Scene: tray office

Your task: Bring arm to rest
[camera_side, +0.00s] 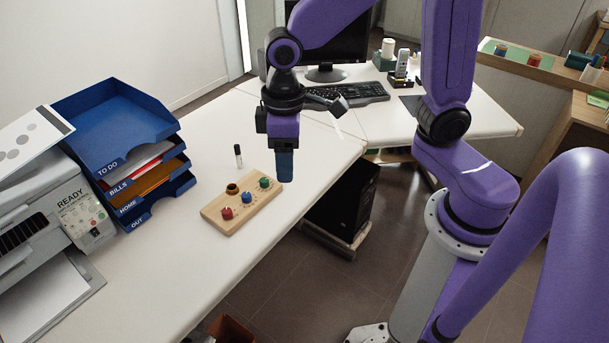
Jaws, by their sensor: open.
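My arm is purple and reaches in from the right. My gripper (285,178) points down above the front edge of the white desk (190,270), to the right of a wooden block (222,218). It is open, seen edge-on, and I see nothing held in it. It looks clear of the block and of the desk top. The block carries red, blue and green knobs or pegs and a dark round piece.
A small black-and-white marker (238,156) stands behind the block. A blue stacked tray (125,110) and a printer (50,215) stand at the left. A monitor (335,45) and keyboard (350,92) are behind. A black computer case (340,210) is below the desk.

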